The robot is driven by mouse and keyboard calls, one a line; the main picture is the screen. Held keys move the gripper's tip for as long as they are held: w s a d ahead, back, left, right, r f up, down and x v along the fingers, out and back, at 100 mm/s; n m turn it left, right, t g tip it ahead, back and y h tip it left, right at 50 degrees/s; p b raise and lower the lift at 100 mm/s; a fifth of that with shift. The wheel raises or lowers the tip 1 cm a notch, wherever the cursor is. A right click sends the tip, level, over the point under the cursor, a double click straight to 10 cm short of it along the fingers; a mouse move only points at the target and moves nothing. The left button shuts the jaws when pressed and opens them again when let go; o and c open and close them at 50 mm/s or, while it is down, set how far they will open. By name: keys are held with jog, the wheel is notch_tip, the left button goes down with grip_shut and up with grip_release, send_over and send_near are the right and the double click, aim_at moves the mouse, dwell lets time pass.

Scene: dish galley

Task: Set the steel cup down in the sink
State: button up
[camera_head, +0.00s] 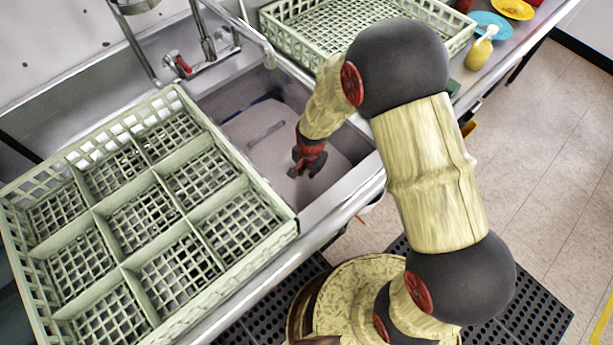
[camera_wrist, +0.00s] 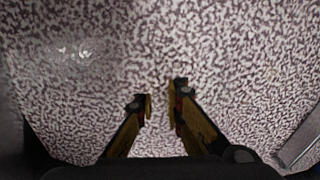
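My gripper (camera_head: 308,165) points down into the steel sink (camera_head: 232,112), close to its front right side. In the wrist view its two fingertips (camera_wrist: 161,102) stand a short gap apart, with nothing visible between them. A speckled grey surface (camera_wrist: 230,50) fills the view beyond the fingers, with a shiny patch at upper left. I cannot make out the steel cup in either view. My arm hides part of the sink's right side in the head view.
A pale green divided rack (camera_head: 125,265) stands left of the sink and looks empty. Another green crate (camera_head: 285,22) stands behind to the right. A faucet (camera_head: 207,45) rises at the sink's back. A yellow soap bottle (camera_head: 479,52), blue plate (camera_head: 490,24) and yellow dish (camera_head: 513,8) sit at upper right.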

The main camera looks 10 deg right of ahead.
jog(key=o, duration=0.5)
jog(key=shift+r, duration=0.1)
jog(key=r, duration=1.1)
jog(key=shift+s+d+r, duration=0.25)
jog(key=shift+d+r, duration=0.05)
jog(key=shift+r, duration=0.05)
jog(key=shift+r, duration=0.1)
jog(key=s+d+r+n+t+p, duration=0.1)
jog(key=s+d+r, duration=0.3)
jog(key=r, duration=0.6)
jog(key=s+d+r+n+t+p, duration=0.1)
jog(key=s+d+r+n+t, duration=0.1)
jog(key=s+r, duration=0.5)
jog(key=s+d+r+n+t+p, duration=0.1)
jog(key=s+d+r+n, duration=0.4)
jog(key=r, duration=0.8)
jog(key=shift+s+d+t+h+p, duration=0.3)
jog(key=shift+s+d+t+p, duration=0.1)
jog(key=shift+s+t, duration=0.15)
